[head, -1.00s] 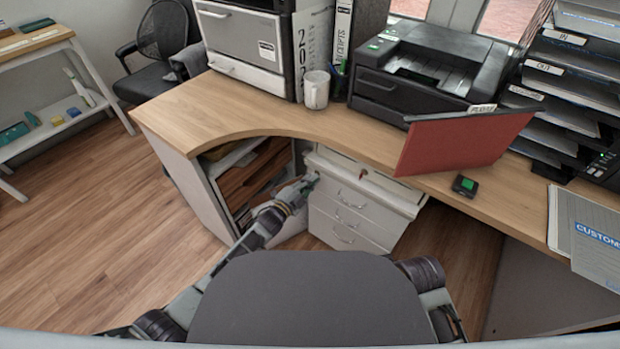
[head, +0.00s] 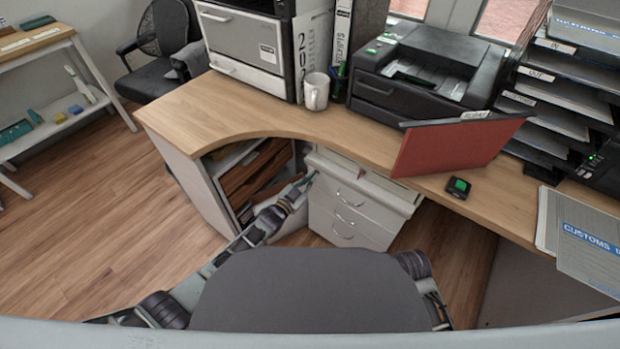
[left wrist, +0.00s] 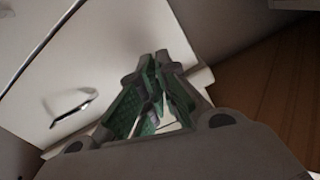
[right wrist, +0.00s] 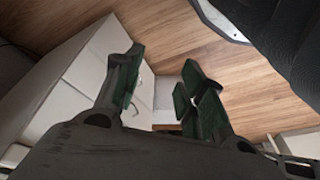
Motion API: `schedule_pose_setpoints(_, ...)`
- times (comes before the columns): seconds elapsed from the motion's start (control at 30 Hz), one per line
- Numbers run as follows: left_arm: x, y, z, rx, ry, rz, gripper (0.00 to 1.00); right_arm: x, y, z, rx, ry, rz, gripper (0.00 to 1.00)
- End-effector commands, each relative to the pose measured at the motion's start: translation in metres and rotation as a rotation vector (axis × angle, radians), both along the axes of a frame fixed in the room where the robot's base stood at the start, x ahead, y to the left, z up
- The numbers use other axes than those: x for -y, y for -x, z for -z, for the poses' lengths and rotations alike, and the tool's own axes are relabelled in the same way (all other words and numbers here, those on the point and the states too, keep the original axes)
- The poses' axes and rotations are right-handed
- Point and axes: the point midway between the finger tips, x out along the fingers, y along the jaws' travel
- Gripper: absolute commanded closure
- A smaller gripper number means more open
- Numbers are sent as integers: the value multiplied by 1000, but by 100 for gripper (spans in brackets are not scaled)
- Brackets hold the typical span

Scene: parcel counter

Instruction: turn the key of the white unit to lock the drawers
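The white drawer unit (head: 345,210) stands under the desk, with several handled drawers; its front also shows in the left wrist view (left wrist: 60,70). A small reddish-brown spot (head: 361,173) on its upper front may be the key; it is too small to be sure. My left gripper (head: 311,176) is at the unit's upper left corner, left of that spot. In the left wrist view its green-padded fingers (left wrist: 154,68) are close together, with no key visible between them. My right gripper (right wrist: 160,75) is open and empty, with the white unit to its left in the right wrist view.
The desk (head: 220,110) overhangs the unit. A red folder (head: 455,145) sticks out over the desk edge above it. A mug (head: 316,92) and a printer (head: 425,70) stand on the desk.

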Motion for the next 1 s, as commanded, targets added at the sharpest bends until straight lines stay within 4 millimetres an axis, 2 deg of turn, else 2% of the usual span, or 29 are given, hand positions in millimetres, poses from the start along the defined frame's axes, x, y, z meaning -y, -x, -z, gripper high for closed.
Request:
schedule_pose_setpoints(0.4, 0, 0, 1, -125, 169, -1, 100, 2, -4, 7, -4, 7, 1, 60)
schedule_pose_setpoints(0.87, -1, 0, 1, -137, 186, -1, 100, 2, -2, 8, -10, 8, 2, 60)
schedule_pose_setpoints(1.0, -1, 0, 1, -137, 186, -1, 82, 2, -1, 9, -11, 8, 2, 60)
